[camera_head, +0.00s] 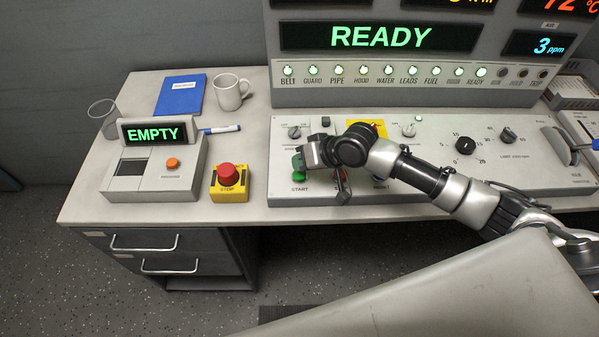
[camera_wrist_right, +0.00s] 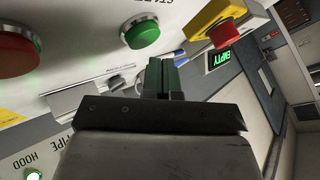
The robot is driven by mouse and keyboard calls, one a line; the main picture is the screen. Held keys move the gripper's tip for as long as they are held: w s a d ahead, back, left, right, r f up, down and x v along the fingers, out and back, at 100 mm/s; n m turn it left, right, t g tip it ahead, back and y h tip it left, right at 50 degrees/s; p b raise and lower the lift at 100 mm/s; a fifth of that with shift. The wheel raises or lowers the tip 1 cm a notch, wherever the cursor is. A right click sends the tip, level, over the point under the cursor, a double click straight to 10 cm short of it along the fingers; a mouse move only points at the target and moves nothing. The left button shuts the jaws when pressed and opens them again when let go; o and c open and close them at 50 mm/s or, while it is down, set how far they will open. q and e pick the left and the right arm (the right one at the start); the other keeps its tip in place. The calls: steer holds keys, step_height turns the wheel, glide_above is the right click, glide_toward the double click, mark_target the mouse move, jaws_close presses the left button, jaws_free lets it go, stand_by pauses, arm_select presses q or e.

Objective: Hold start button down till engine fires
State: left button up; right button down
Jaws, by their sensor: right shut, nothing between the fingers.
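The green start button (camera_head: 298,174) stands on the console's front left, above the word START. It also shows in the right wrist view (camera_wrist_right: 142,31). My right gripper (camera_head: 303,158) is shut and empty, close to the button and partly over it in the head view. In the right wrist view its closed fingers (camera_wrist_right: 164,72) appear beside the button; I cannot tell whether they touch it. The big display (camera_head: 380,37) reads READY in green, with a row of labelled green lamps below it. My left gripper is not in view.
A red emergency stop on a yellow box (camera_head: 228,182) stands left of the console. A small unit reading EMPTY (camera_head: 155,133), a mug (camera_head: 230,92), a glass (camera_head: 103,115) and a blue folder (camera_head: 180,95) are farther left. My right arm covers part of the console.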

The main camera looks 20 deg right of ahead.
mark_target(302, 173)
steer(key=shift+f, duration=0.1)
stand_by(0.6)
steer(key=shift+f, duration=0.3)
steer(key=shift+f, duration=0.45)
stand_by(1.3)
steer(key=shift+r, duration=0.15)
stand_by(1.6)
steer(key=shift+r+p, duration=0.7)
steer(key=shift+p, duration=0.3)
step_height(302, 173, up, 5)
steer(key=p, duration=0.5)
steer(key=shift+r, duration=0.1)
